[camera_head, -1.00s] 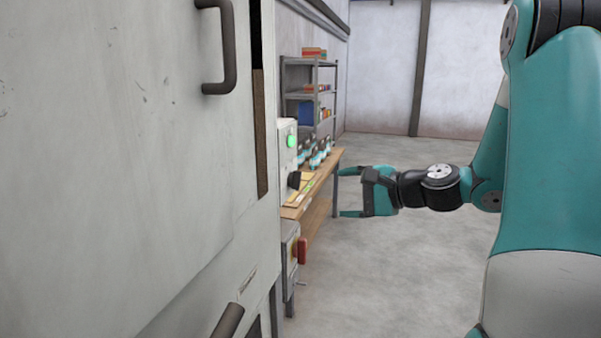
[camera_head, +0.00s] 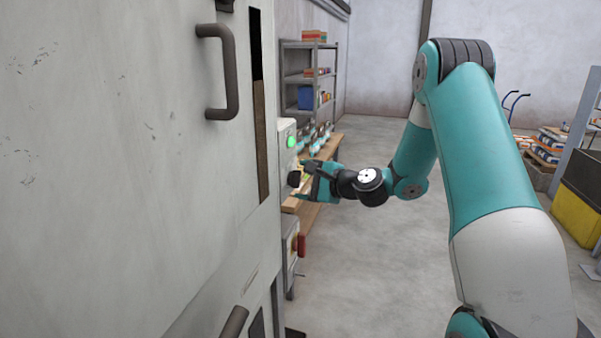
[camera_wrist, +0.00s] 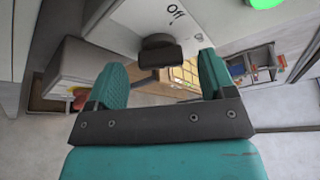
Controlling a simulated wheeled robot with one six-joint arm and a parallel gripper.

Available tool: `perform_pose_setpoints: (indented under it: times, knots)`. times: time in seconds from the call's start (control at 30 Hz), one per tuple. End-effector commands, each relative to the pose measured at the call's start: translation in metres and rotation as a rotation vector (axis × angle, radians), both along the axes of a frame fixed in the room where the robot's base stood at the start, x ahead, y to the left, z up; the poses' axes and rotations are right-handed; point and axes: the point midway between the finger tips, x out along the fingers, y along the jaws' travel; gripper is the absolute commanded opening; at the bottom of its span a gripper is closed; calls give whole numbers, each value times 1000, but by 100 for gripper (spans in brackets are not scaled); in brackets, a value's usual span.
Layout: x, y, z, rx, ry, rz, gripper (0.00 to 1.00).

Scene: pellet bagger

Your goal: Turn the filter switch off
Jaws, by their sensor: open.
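The filter switch is a black rotary knob (camera_head: 294,179) on a pale control panel (camera_head: 287,160) at the side of the big grey cabinet. A lit green lamp (camera_head: 291,142) sits above it. In the wrist view the knob (camera_wrist: 160,52) shows beyond and between the fingertips, with the word "Off" (camera_wrist: 174,11) printed on the panel near it. My gripper (camera_head: 302,179) is open, with its teal fingers pointing at the panel, one above and one below the knob in the head view. Whether the fingers touch the knob cannot be told.
A grey box with a red handle (camera_head: 301,246) is mounted below the panel. A wooden bench (camera_head: 327,150) and a shelf rack (camera_head: 308,75) stand behind. The cabinet door has a dark handle (camera_head: 232,70).

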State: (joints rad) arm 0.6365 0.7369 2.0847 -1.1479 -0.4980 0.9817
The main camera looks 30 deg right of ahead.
Motion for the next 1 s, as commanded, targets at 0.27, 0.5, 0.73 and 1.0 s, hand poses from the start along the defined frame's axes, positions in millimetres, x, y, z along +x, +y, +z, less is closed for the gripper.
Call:
perform_pose_setpoints:
  times: [0.27,0.5,0.73,1.0]
  knots:
    - [16,5,-3,0,0,0,77]
    - [17,5,-4,0,-1,0,72]
    - [16,5,-4,-1,-1,0,27]
    - [16,5,-6,-23,-19,0,27]
